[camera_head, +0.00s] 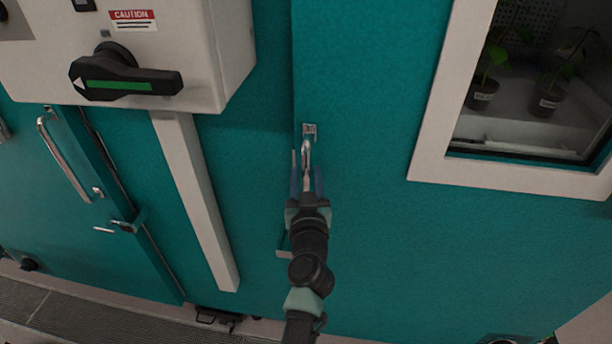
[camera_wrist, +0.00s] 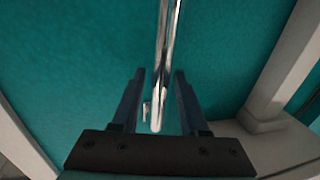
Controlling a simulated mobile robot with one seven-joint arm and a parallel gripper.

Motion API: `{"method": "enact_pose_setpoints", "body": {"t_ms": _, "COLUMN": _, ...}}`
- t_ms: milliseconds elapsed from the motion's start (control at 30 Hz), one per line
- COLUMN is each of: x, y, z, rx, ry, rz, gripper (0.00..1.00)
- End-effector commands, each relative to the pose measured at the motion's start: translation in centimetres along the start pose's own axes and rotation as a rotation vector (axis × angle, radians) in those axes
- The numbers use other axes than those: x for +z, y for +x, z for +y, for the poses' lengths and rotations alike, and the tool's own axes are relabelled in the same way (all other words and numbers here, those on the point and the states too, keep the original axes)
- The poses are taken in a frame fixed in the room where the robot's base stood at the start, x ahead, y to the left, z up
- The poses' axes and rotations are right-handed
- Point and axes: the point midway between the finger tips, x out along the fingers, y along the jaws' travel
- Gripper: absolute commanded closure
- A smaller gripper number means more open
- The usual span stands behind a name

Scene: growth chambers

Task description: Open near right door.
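The near right door (camera_head: 370,210) is a large teal panel with a white-framed window, and it looks closed. Its chrome bar handle (camera_head: 306,150) runs near the door's left edge, with its upper mount visible. The handle also shows in the wrist view (camera_wrist: 166,50), running from the top down to a rounded lower end. My gripper (camera_head: 306,170) is at the handle. In the wrist view its two dark fingers (camera_wrist: 158,75) are apart, one on each side of the bar, with small gaps. My gripper hides the lower part of the handle in the head view.
A white control box (camera_head: 230,50) with a black rotary switch (camera_head: 125,80) is at upper left, above a white post (camera_head: 190,190). Another teal door (camera_head: 60,215) with a chrome handle is at left. Potted plants (camera_head: 545,100) stand behind the window (camera_head: 430,150).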

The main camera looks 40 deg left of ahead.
Motion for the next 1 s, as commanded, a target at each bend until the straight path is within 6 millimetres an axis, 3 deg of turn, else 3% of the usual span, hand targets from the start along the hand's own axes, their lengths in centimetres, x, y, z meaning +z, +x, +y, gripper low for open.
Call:
{"method": "enact_pose_setpoints", "body": {"t_ms": 33, "x": 0.01, "y": -0.01, "z": 0.0, "rx": 0.0, "ry": 0.0, "rz": 0.0, "gripper": 0.67}}
{"method": "enact_pose_setpoints", "body": {"t_ms": 200, "x": 0.01, "y": -0.02, "z": 0.0, "rx": 0.0, "ry": 0.0, "rz": 0.0, "gripper": 0.98}}
{"method": "enact_pose_setpoints", "body": {"t_ms": 233, "x": 0.0, "y": -0.02, "z": 0.0, "rx": 0.0, "ry": 0.0, "rz": 0.0, "gripper": 1.0}}
{"method": "enact_pose_setpoints", "body": {"t_ms": 1000, "x": 0.0, "y": -0.03, "z": 0.01, "rx": 0.0, "ry": 0.0, "rz": 0.0, "gripper": 1.0}}
